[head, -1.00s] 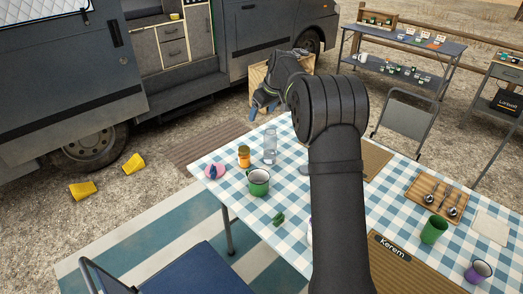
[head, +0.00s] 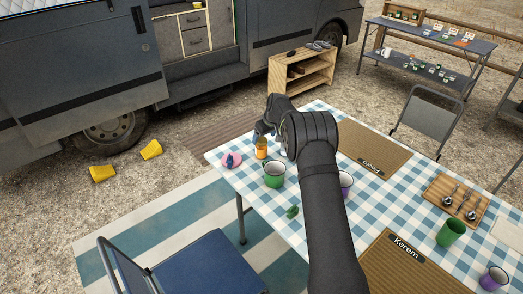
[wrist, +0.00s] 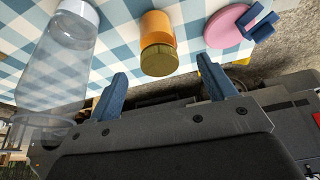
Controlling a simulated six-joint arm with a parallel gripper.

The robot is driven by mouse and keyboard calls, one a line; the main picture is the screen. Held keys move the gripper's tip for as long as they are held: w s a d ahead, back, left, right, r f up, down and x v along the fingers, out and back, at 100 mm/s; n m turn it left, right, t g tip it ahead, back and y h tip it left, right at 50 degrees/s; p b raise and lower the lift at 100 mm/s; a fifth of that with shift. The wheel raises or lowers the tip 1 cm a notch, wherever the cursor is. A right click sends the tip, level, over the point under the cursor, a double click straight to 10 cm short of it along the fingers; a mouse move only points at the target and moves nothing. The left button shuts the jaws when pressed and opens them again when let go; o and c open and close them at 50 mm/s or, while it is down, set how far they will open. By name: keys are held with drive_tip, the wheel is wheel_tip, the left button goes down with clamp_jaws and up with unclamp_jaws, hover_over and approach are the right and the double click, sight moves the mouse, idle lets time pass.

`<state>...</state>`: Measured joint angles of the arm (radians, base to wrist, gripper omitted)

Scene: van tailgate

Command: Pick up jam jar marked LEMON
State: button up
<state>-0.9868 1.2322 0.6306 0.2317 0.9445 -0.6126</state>
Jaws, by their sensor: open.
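An orange jar (head: 261,151) with a brownish-gold lid stands at the far left of the checked table. It also shows in the wrist view (wrist: 158,28), lid toward my gripper. No lettering on it can be read, so I cannot tell if it is marked LEMON. My gripper (head: 261,132) is right at the jar in the head view, partly covering it. In the wrist view my gripper (wrist: 165,72) has its two blue fingers wide apart, with nothing between them. The jar's lid lies just beyond the gap, apart from both fingers.
A clear bottle (wrist: 60,55) stands close to the left finger in the wrist view. A wooden crate shelf (head: 302,72) stands behind the table.

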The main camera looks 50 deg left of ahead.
sight(262, 140)
drive_tip(key=shift+w+a+x, duration=0.1)
drive_tip(key=shift+x, duration=1.35)
drive_tip(key=shift+w+a+x, duration=0.1)
drive_tip(key=shift+x, duration=1.35)
drive_tip(key=shift+r, duration=0.1)
drive_tip(key=c, duration=1.3)
